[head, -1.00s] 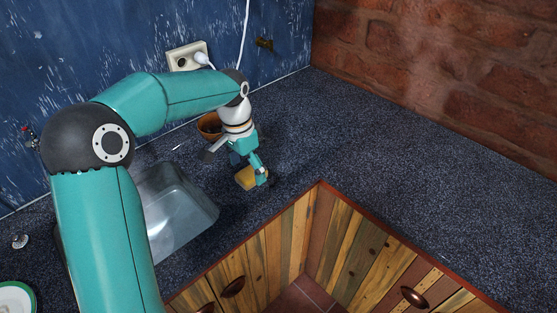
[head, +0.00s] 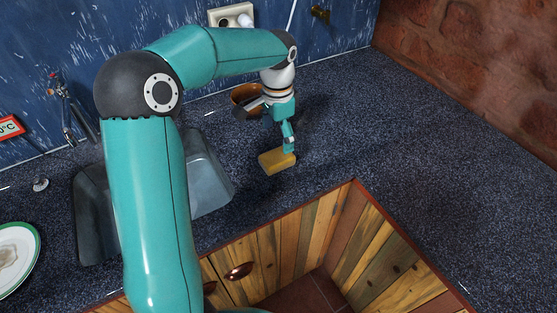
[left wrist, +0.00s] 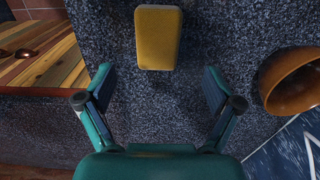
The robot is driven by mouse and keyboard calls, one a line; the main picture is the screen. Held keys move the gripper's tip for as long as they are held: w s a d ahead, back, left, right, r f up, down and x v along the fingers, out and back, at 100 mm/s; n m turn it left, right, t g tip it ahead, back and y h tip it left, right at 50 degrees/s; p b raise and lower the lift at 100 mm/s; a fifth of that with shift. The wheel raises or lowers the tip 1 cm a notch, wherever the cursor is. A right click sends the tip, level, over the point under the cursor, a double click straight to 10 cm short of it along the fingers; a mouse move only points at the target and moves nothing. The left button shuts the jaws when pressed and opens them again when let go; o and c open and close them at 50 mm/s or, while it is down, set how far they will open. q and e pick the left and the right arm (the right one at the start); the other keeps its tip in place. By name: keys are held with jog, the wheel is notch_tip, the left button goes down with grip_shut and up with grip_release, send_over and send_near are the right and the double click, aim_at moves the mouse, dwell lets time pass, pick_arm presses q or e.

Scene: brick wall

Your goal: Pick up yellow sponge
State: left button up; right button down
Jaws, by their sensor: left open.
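The yellow sponge (head: 275,162) lies on the dark speckled counter, right of the sink. In the left wrist view the sponge (left wrist: 158,38) is a rounded block at the top centre, ahead of the fingertips. My left gripper (head: 287,146) is just above and behind the sponge in the head view. In the left wrist view the left gripper (left wrist: 158,80) is open, its fingers spread wide with nothing between them. The sponge looks apart from both fingers. My right gripper is not in view.
A brown bowl (head: 246,97) stands behind my left gripper; the wrist view shows it at the right. A metal sink (head: 208,180) is left of the sponge, partly hidden by my arm. A plate (head: 17,255) sits far left. Clear counter (head: 420,150) extends right.

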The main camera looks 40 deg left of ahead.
aim_at(277, 156)
pick_arm(q)
jog(key=shift+s+d+f+p, duration=0.1)
jog(key=shift+f+p, duration=0.05)
jog(key=shift+f, duration=1.8)
jog(key=shift+s+f+p, duration=0.1)
jog(key=shift+f+p, duration=0.05)
jog(key=shift+f, duration=1.75)
jog(key=c, duration=1.1)
jog(key=shift+r, duration=0.15)
notch_tip(277, 156, up, 20)
jog(key=shift+f+p, duration=0.1)
jog(key=shift+p, duration=0.35)
